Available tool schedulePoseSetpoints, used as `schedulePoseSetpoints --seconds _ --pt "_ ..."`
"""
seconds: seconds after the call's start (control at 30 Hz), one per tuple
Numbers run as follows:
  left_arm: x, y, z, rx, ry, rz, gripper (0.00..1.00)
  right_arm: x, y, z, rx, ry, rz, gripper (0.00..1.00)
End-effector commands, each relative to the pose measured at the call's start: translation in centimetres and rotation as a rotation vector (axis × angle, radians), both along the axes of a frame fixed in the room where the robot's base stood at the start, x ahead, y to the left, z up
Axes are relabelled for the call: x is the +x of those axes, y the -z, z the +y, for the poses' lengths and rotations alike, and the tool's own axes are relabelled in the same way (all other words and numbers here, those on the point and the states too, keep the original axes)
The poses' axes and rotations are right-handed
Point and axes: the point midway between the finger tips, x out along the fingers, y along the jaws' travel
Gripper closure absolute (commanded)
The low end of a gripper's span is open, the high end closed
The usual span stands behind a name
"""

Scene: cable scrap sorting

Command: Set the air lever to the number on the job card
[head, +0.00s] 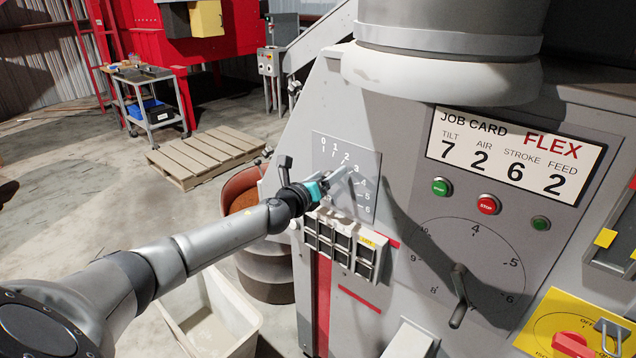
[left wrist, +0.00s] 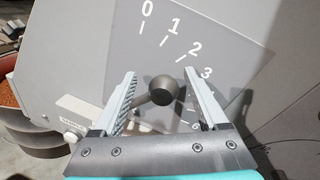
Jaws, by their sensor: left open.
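The job card (head: 515,155) reads tilt 7, air 2, stroke 6, feed 2. The numbered plate (head: 362,150) on the machine's sloping left side carries a scale starting at 0; it also fills the left wrist view (left wrist: 222,70). The air lever (left wrist: 160,90) has a dark ball knob, with its shaft running down to the left. My left gripper (head: 340,182) is open in front of the plate, and the knob shows between its fingers (left wrist: 160,103) in the left wrist view. Whether the fingers touch it I cannot tell. The gripper hides the lever in the head view, and its exact setting is unclear.
A second dial with a dark lever (head: 460,295) is right of the plate, below push buttons (head: 487,204). A switch block (head: 340,245) sits just under my left gripper. A yellow panel with a red knob (head: 572,345) is at lower right. Bins stand below my left arm.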

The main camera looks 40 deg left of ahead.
Motion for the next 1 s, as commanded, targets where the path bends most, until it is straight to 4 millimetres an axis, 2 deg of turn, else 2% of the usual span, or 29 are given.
schedulePoseSetpoints --seconds 0.17,0.6,1.0 --pt "-1.4 -0.1 0.0 0.002 0.0 0.002 0.24 0.0 -0.1 0.0 0.0 0.0 0.0 0.5" --pt "-6.9 -0.5 -0.6 0.002 0.001 0.004 0.24 0.0 -0.1 0.0 0.0 0.001 0.0 0.5" --pt "-11.0 -0.8 -0.9 0.001 0.001 0.006 0.24 0.0 0.2 0.0 0.0 0.001 0.0 0.5"
